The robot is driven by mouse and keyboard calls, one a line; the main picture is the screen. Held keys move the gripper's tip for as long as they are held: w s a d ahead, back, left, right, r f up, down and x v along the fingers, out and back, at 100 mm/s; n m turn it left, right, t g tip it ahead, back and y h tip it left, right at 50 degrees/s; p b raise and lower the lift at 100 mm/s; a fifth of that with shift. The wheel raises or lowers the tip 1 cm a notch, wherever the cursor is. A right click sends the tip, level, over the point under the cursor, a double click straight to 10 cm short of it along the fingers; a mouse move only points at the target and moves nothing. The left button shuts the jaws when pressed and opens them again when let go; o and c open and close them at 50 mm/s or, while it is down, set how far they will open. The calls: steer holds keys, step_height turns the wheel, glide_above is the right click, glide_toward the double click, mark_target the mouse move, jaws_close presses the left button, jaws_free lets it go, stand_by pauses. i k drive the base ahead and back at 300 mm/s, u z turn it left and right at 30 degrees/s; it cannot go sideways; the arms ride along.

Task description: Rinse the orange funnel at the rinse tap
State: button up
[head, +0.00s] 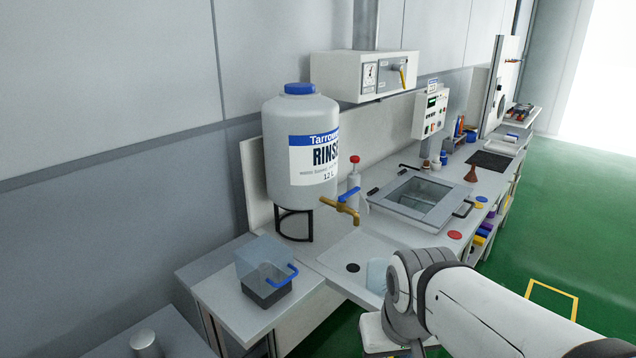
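A brownish-orange funnel (472,175) stands on the far part of the bench, wide end down and stem up, beyond the grey-framed glass lid. The rinse tap (342,208) is a brass spout with a blue lever, at the base of a large white RINSE tank (302,150) with a blue cap. The tap points out over a white sink basin (350,249) with a dark drain. My arm crosses the lower right, in front of the sink's right end. My gripper cannot be made out; the arm's end is hidden behind its own links or out of frame.
A clear bin with a blue handle (268,272) stands left of the sink. The glass lid (418,198) lies between sink and funnel. A red-topped bottle (354,175) stands behind the tap. Coloured discs, including a red one (455,235), lie along the front edge. Green floor is open at right.

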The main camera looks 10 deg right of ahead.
mark_target(341, 197)
steer(key=z, duration=0.05)
steer(key=k, duration=1.25)
steer(key=z, duration=0.65)
steer(key=i, duration=1.05)
steer(key=z, duration=0.45)
steer(key=i, duration=1.1)
steer(key=u, duration=0.5)
